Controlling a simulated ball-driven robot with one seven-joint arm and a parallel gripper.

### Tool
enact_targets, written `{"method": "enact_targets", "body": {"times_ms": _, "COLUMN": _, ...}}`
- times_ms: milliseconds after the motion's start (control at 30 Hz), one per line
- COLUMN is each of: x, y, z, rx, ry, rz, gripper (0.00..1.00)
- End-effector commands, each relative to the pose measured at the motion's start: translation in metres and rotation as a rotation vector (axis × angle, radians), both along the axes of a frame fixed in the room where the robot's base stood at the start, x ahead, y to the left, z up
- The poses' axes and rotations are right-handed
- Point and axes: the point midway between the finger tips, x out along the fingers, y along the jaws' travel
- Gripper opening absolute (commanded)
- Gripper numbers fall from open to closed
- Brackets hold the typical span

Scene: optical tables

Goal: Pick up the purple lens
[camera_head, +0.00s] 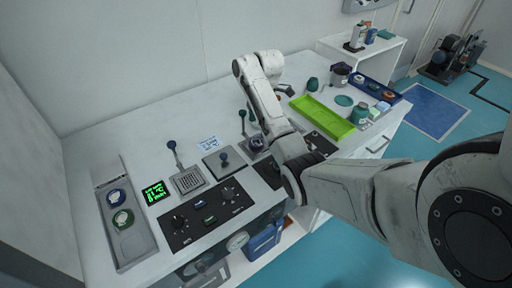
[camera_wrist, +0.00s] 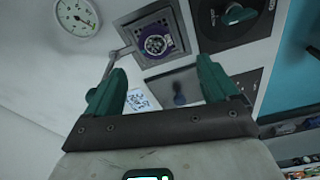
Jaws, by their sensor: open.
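The purple lens (camera_wrist: 156,42) shows in the wrist view as a purple ring with a pale, patterned centre. The lens appears beyond the fingertips, near the middle of the gap, not touched by either finger. In the head view my fingers are hard to make out beside the arm.
A second plate with a blue knob (camera_head: 224,157) is to the left. A green tray (camera_head: 322,117) lies right of my arm.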

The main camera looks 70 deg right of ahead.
Motion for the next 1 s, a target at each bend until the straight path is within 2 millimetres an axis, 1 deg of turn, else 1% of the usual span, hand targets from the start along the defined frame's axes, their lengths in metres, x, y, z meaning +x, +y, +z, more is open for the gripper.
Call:
{"method": "enact_targets", "body": {"times_ms": 33, "x": 0.000, "y": 0.001, "z": -0.009, "rx": 0.003, "ry": 0.004, "rz": 0.001, "gripper": 0.87}}
{"method": "enact_targets", "body": {"times_ms": 100, "x": 0.001, "y": 0.002, "z": -0.019, "rx": 0.003, "ry": 0.003, "rz": -0.001, "gripper": 0.87}}
{"method": "enact_targets", "body": {"times_ms": 333, "x": 0.004, "y": 0.001, "z": -0.037, "rx": 0.001, "ry": 0.002, "rz": -0.001, "gripper": 0.87}}
{"method": "enact_targets", "body": {"times_ms": 500, "x": 0.006, "y": -0.002, "z": -0.060, "rx": 0.001, "ry": 0.003, "rz": -0.001, "gripper": 0.87}}
{"method": "enact_targets", "body": {"times_ms": 600, "x": 0.008, "y": 0.000, "z": -0.073, "rx": 0.000, "ry": 0.001, "rz": -0.001, "gripper": 0.87}}
{"method": "enact_targets", "body": {"times_ms": 733, "x": 0.008, "y": 0.001, "z": -0.080, "rx": -0.001, "ry": 0.001, "rz": -0.001, "gripper": 0.87}}
{"method": "enact_targets", "body": {"times_ms": 933, "x": 0.009, "y": 0.001, "z": -0.081, "rx": -0.001, "ry": -0.001, "rz": -0.001, "gripper": 0.87}}
{"method": "enact_targets", "body": {"times_ms": 1000, "x": 0.009, "y": 0.001, "z": -0.081, "rx": -0.001, "ry": -0.001, "rz": -0.001, "gripper": 0.82}}
